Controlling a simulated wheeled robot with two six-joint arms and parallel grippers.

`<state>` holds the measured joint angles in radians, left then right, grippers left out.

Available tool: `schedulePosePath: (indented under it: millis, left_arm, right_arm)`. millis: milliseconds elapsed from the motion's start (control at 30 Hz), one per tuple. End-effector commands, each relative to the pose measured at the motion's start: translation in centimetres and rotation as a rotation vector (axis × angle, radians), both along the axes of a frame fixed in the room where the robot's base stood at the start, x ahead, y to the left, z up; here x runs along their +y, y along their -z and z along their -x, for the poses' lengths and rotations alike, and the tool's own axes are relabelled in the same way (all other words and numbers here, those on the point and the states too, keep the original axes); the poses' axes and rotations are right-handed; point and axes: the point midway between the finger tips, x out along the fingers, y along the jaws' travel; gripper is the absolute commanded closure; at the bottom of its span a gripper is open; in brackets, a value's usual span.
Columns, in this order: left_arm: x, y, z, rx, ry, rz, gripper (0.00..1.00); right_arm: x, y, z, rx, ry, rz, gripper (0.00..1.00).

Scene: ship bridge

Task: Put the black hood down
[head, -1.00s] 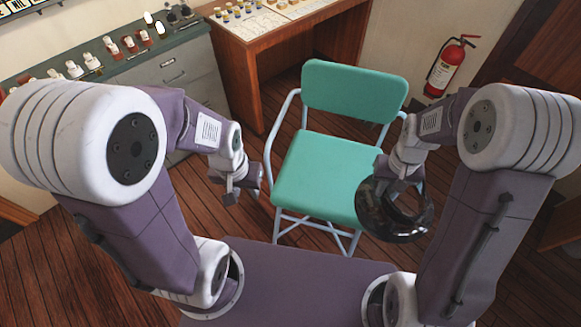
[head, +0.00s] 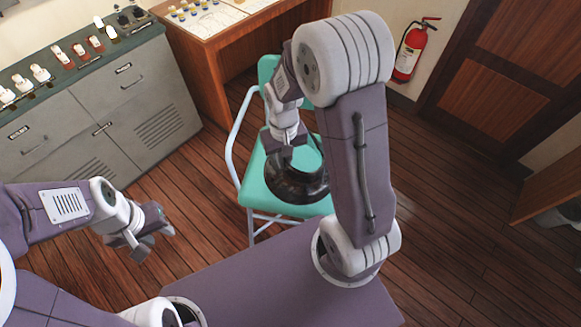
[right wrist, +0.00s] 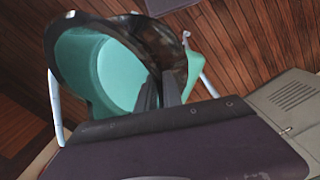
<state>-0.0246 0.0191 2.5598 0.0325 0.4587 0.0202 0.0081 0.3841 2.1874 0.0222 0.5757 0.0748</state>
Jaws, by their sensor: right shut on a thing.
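The black hood (head: 297,185) is a glossy dark round piece with an open middle. In the head view it is over the turquoise seat of the chair (head: 258,188), near its front edge. I cannot tell whether it touches the seat. My right gripper (head: 284,146) is shut on the hood's rim, partly hidden by the hood and arm. In the right wrist view the fingers (right wrist: 160,92) pinch the dark rim (right wrist: 72,32), and turquoise shows through the ring. My left gripper (head: 148,234) is open and empty, left of the chair, above the floor.
A grey cabinet (head: 105,110) with a console top stands at the left. A wooden desk (head: 215,75) is behind the chair. A red fire extinguisher (head: 411,50) hangs on the back wall. The wooden floor (head: 470,220) is clear on the right.

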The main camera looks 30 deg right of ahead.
Motion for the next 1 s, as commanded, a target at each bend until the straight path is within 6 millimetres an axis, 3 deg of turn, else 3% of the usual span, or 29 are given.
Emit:
schedulePosePath:
  millis: [233,500,633,800,1000]
  left_arm:
    - [0.0,0.6,0.0,0.000,0.000,0.000,0.64]
    - [0.0,4.3,0.0,0.000,0.000,0.000,0.64]
    - [0.0,7.6,0.0,0.000,0.000,0.000,0.64]
    - [0.0,12.6,0.0,0.001,0.000,0.000,0.64]
    - [0.0,14.7,0.0,0.000,0.000,0.000,0.64]
  right_arm:
    - [0.1,-1.6,-3.1,-0.010,0.167,-0.008,1.00]
    - [-0.8,-0.5,-7.7,-0.011,0.364,-0.016,1.00]
    - [-1.9,1.6,-10.7,-0.014,0.471,-0.022,1.00]
    - [-4.2,5.7,-14.4,-0.014,0.562,-0.030,1.00]
    - [-5.8,8.9,-14.7,-0.015,0.595,-0.038,1.00]
